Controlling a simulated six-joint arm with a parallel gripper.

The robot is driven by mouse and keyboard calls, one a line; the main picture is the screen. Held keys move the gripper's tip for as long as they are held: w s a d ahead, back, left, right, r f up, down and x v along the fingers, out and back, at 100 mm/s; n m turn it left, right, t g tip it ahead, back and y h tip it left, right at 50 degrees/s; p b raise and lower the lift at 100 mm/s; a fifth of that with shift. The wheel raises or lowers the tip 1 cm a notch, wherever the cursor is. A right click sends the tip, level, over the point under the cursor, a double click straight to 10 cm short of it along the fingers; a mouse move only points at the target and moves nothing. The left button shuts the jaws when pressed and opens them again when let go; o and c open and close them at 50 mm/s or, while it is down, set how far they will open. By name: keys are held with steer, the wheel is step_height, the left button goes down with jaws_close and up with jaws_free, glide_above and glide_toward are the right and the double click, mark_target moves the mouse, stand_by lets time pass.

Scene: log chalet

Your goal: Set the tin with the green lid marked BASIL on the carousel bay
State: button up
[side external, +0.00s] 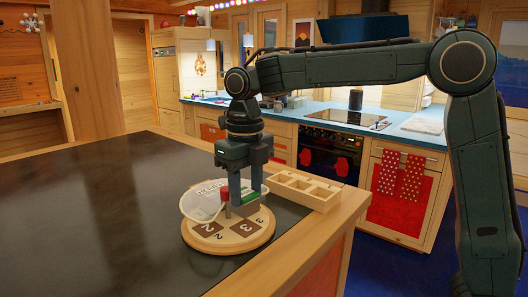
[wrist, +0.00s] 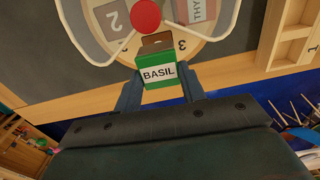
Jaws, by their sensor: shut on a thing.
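The tin with the green lid marked BASIL (wrist: 158,73) is between the two fingers of my gripper (wrist: 160,82), which is shut on it. In the side view my gripper (side external: 246,203) points down low over the right part of the round wooden carousel (side external: 229,243), and its fingers mostly hide the tin. The carousel also shows in the wrist view (wrist: 190,48), with numbered brown and pale bays and a red knob (wrist: 145,14) on a post. I cannot tell whether the tin touches the carousel.
A clear, pale-rimmed tub-like part (side external: 201,207) rises at the carousel's left side. A THYME label (wrist: 201,9) shows across the carousel. A wooden compartment box (side external: 303,190) stands close on the right, near the counter edge. The dark counter (side external: 100,215) is clear on the left.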

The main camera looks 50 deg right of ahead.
mark_target(247, 194)
steer(key=shift+f, duration=1.9)
steer(key=shift+f, duration=0.1)
steer(key=o, duration=1)
steer(key=shift+r, duration=6.1)
